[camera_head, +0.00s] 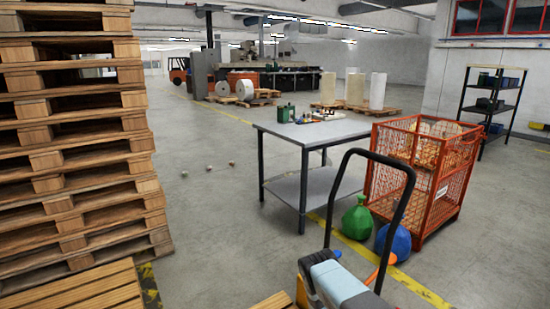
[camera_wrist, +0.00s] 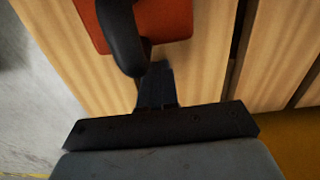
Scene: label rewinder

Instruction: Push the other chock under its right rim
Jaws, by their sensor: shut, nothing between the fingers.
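I cannot make out a chock for certain in either view. In the wrist view, my gripper (camera_wrist: 157,88) shows dark, narrow fingers held together above pale wooden boards (camera_wrist: 190,75). An orange-red piece (camera_wrist: 165,20) lies on or over the boards just beyond the fingertips. A curved black bar (camera_wrist: 122,35) passes over its left part, close to the fingertips; I cannot tell whether they touch. White and cream rolls (camera_head: 377,90) stand on pallets far back in the head view, too small to show chocks at their rims.
A black looped handle (camera_head: 372,152) rises at front centre. A grey table (camera_head: 312,132), an orange mesh cage (camera_head: 433,190), and green (camera_head: 357,222) and blue (camera_head: 393,241) rounded objects stand beyond. Stacked pallets (camera_head: 75,150) block the left. Floor between stack and table is largely open.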

